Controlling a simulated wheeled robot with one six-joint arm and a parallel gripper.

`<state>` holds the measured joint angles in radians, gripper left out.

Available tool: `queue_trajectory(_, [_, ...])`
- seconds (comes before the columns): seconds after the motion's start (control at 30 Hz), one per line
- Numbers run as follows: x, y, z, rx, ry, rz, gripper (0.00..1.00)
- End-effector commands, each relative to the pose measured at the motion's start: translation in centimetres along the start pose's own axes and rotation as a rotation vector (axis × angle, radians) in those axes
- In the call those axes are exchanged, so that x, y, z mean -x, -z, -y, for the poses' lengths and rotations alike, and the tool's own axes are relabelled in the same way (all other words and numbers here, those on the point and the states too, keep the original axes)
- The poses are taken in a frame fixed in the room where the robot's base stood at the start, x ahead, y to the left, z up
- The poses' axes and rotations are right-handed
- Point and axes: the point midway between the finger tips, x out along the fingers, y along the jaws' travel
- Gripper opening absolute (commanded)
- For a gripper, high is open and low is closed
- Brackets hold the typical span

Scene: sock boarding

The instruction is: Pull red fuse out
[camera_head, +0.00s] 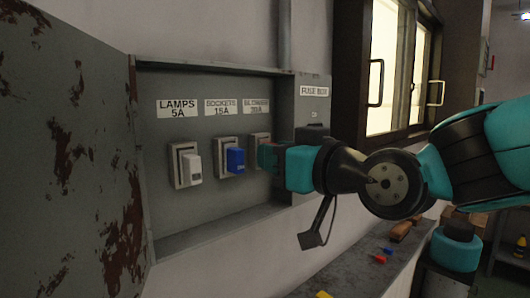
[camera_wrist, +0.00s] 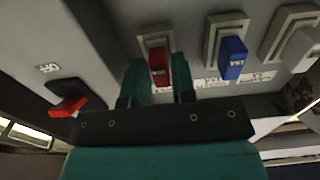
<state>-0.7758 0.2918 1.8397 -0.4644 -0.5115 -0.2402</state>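The red fuse (camera_wrist: 158,66) sits in its pale holder (camera_wrist: 152,33) in the wrist view. My gripper (camera_wrist: 158,68) is in front of it, with one teal finger on each side of the fuse. A narrow gap seems to show between each finger and the fuse, so the gripper looks open around it. In the head view my gripper (camera_head: 268,156) reaches into the fuse box (camera_head: 215,222) at the third holder (camera_head: 259,138), under a label partly reading "BLOWER". There the gripper hides the red fuse.
A blue fuse (camera_head: 236,160) and a white fuse (camera_head: 194,168) sit in holders to the left. The open rusty door (camera_head: 60,150) stands at far left. A red switch lever (camera_wrist: 68,107) marked OFF is beside my gripper. Small loose pieces (camera_head: 382,258) lie on the bench (camera_head: 352,272) below.

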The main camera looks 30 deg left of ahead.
Motion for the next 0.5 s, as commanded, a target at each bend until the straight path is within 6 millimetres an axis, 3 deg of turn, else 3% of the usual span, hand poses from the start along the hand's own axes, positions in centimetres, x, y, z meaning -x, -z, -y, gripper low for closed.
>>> queue_trajectory(0.5, [-0.93, -0.03, 0.04, 0.0, 0.0, 0.0, 0.24])
